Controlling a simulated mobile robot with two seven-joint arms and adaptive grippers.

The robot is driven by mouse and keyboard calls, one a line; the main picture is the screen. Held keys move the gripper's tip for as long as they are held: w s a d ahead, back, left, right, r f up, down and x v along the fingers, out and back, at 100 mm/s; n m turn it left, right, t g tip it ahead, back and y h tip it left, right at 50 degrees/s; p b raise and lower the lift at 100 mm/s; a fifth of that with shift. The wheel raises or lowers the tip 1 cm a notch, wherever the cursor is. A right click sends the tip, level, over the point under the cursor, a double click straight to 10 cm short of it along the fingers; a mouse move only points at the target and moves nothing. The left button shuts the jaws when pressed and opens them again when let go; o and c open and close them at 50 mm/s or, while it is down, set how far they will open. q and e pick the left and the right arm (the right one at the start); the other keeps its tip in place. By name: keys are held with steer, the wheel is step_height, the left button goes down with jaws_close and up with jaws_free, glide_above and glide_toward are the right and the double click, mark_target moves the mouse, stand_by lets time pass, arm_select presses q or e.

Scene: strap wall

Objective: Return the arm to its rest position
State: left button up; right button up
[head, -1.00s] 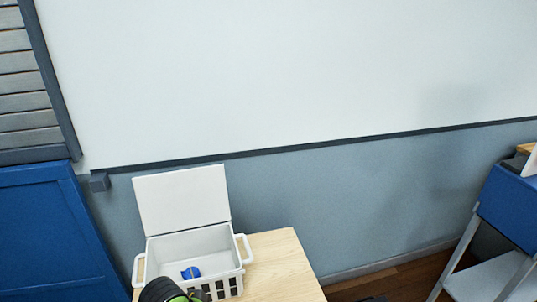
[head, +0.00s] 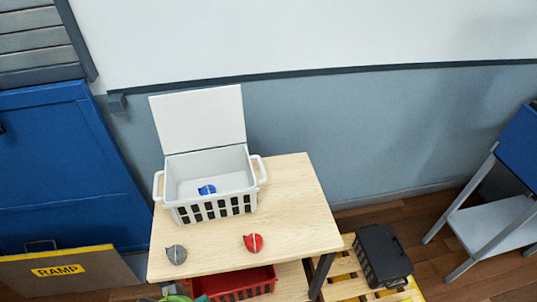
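Neither of my grippers can be made out in the head view, so their fingers are hidden from me. A small green and dark shape (head: 180,298) shows at the bottom edge, too cut off to identify. A white basket (head: 215,209) with its lid up stands at the back of the wooden table (head: 295,205). A blue strap roll (head: 207,189) lies inside the basket. A grey strap roll (head: 176,254) lies at the table's front left, and a red strap roll (head: 253,242) lies near the front middle.
A red crate (head: 238,284) sits below the tabletop. A black crate (head: 383,256) stands on a yellow slatted pallet (head: 350,288) at the right. A yellow-edged ramp board (head: 60,270) is at the left. A blue stand (head: 510,170) is at the right; the table's right side is clear.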

arm_select(q)
steer(key=s+f+g+b, duration=0.1)
steer(key=s+f+b, duration=0.25)
steer(key=f, duration=2.05)
steer(key=s+a+f+g, duration=0.1)
steer(key=s+a+f, duration=0.2)
steer(key=s+f, duration=1)
steer(key=shift+s+f+b, duration=0.3)
steer(key=shift+s+b, duration=0.15)
steer(key=shift+s, duration=0.6)
